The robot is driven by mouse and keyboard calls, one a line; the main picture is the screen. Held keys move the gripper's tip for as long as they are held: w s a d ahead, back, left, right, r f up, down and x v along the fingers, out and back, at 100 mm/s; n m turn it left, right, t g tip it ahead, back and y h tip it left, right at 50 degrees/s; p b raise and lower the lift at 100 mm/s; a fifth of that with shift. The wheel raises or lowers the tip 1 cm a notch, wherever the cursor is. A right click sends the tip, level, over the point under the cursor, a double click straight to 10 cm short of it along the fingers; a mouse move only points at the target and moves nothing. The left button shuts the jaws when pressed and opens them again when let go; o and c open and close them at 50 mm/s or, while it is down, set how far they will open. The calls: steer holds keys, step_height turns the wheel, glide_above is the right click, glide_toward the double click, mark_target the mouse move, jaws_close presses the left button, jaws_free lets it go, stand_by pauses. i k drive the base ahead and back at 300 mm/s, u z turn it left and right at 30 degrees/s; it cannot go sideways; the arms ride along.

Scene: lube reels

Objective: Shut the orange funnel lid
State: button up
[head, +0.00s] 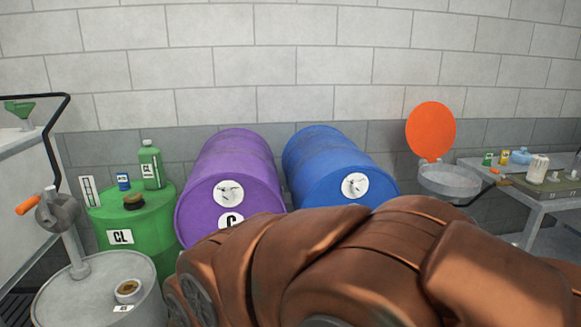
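The orange funnel lid (431,131) is a round disc standing upright, open, above a grey metal funnel (449,182) at the right of the head view. The lid joins the funnel at its back rim. The funnel's round bowl faces up and is uncovered. My copper-coloured arm fills the lower middle and right of the view and hides what is under and in front of the funnel. My gripper is not in view.
Purple (230,180) and blue (337,168) drums lie on their sides at centre. A green drum (135,222) and a grey drum (98,290) with a hand pump (58,213) stand left. A table (525,190) with bottles is right of the funnel.

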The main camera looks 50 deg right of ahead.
mark_target(431, 126)
steer(key=z, duration=2.65)
